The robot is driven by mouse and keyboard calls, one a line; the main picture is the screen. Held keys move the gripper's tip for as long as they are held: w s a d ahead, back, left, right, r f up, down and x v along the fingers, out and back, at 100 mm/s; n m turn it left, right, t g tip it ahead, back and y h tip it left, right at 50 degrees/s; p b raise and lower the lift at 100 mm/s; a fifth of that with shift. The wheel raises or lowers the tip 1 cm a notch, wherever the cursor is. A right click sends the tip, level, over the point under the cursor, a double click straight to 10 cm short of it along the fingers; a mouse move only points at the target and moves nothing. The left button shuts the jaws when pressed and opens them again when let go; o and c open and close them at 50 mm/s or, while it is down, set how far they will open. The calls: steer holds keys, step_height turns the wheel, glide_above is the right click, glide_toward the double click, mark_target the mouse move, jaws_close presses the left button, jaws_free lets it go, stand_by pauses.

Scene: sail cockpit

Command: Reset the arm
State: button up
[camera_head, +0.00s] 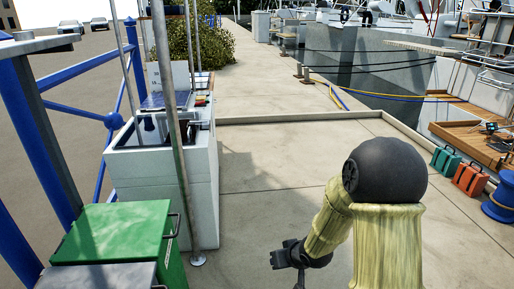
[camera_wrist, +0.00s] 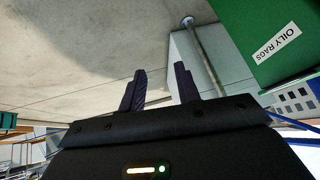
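My arm, in a yellowish sleeve with a black rounded joint, is bent in the lower right of the head view. My gripper (camera_head: 290,256) hangs at its end, low in front of me over the pavement. In the wrist view my gripper (camera_wrist: 160,70) shows two dark fingers standing apart with nothing between them. It is open and empty. The wrist view appears turned over, with pale ground above the fingers.
A green bin (camera_head: 118,236), labelled "OILY RAGS" in the wrist view (camera_wrist: 275,42), stands at lower left. Behind it are a white sink counter (camera_head: 160,182), a metal pole (camera_head: 177,130) and blue railings (camera_head: 133,70). Teal (camera_head: 445,160) and orange (camera_head: 470,178) cases and a blue spool (camera_head: 500,203) stand right. The middle pavement is clear.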

steer(key=s+d+r+m+g+h+p, duration=0.1)
steer(key=s+d+r+m+g+h, duration=0.1)
steer(key=s+d+r, duration=0.45)
steer(key=s+d+r+m+g+h+p, duration=0.15)
steer(key=s+r, duration=0.25)
steer(key=s, duration=0.6)
steer(key=w+p+v, duration=0.2)
steer(key=p+v, duration=1)
steer(key=w+r+p+v, duration=0.1)
steer(key=w+p+v, duration=0.2)
steer(key=p+v, duration=0.9)
steer(key=w+r+p+v, duration=0.1)
steer(key=w+p+v, duration=0.2)
steer(key=p+v, duration=0.9)
steer(key=shift+w, duration=0.35)
steer(key=shift+d+n, duration=0.1)
steer(key=shift+n, duration=0.15)
